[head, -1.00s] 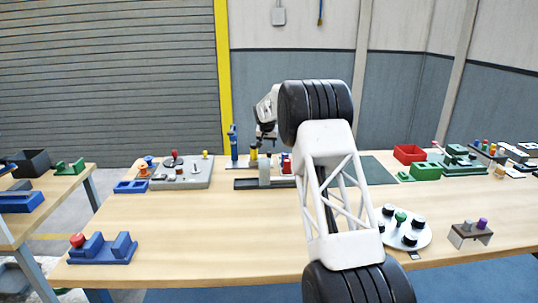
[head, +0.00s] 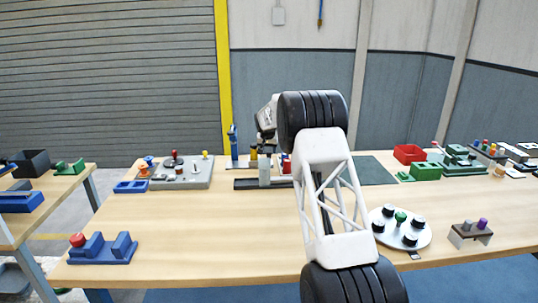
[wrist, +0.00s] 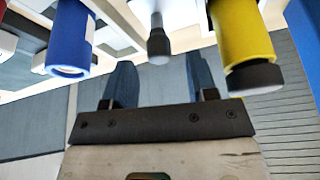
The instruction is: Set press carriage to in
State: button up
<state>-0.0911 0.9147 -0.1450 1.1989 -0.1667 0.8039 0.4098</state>
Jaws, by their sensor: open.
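The press appears to be the group at the back middle of the table: a dark flat rail (head: 245,184), an upright pale grey block (head: 264,172) on it, and a blue post (head: 232,146). I cannot tell for sure which part is the carriage. In the wrist view a blue cylinder (wrist: 70,45), a dark-tipped rod (wrist: 158,42) and a yellow cylinder (wrist: 240,35) with a dark end show ahead of the fingers. My gripper (wrist: 161,82) is open and empty. The rod lies roughly in line with the gap, apart from the fingers. My arm hides part of the press in the head view.
A grey panel with knobs (head: 190,178) stands left of the press. A blue tray (head: 131,187) and a blue fixture (head: 103,249) lie further left. A round plate with black knobs (head: 400,238) lies at right.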

aim_at(269, 152)
jog(key=shift+x, duration=1.6)
grip_shut()
jog(key=shift+a, duration=0.1)
